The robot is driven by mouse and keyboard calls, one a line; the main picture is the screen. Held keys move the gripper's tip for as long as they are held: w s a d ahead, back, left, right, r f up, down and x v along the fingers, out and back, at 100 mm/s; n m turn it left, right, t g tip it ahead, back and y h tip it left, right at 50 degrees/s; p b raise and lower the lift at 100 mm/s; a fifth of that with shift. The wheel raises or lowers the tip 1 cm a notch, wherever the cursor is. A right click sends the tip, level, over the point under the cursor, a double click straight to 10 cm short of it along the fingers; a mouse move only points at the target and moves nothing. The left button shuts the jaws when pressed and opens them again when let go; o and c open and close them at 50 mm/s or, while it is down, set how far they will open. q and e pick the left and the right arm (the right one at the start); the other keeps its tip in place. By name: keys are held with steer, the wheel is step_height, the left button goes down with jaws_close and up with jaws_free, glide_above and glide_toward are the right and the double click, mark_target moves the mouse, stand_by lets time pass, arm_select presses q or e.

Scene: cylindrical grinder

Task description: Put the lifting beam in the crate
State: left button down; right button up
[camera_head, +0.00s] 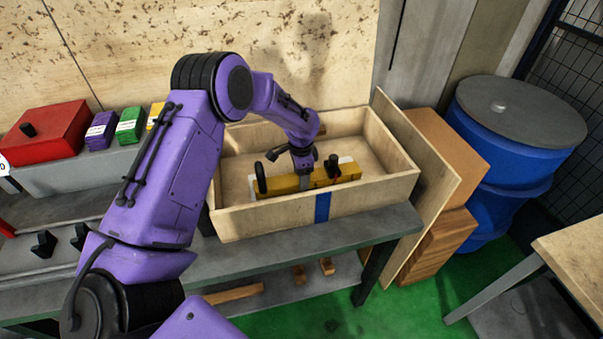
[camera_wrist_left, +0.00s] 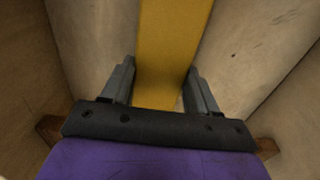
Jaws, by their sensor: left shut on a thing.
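The lifting beam (camera_head: 284,186) is a yellow bar with a dark upright piece near each end. It is inside the wooden crate (camera_head: 240,222), which has a blue band on its front wall. My left gripper (camera_head: 304,177) reaches down over the crate and is shut on the middle of the beam. In the left wrist view the yellow beam (camera_wrist_left: 170,45) runs between the two grey fingers. The front wall hides the beam's lower side, so I cannot tell whether it rests on the crate floor. My right gripper is not in view.
The crate stands on a grey bench (camera_head: 385,232). A red box (camera_head: 50,131) and small coloured boxes are at the left. A wooden panel (camera_head: 425,185) leans right of the crate, beside a blue barrel (camera_head: 510,140). A table (camera_head: 575,250) is at the right edge.

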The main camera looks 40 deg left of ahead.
arm_select(q)
steer(key=shift+c, duration=1.4)
jaws_free()
step_height(320, 180, up, 12)
steer(key=b, duration=0.2)
steer(key=shift+b, duration=0.3)
steer(key=shift+r, duration=0.1)
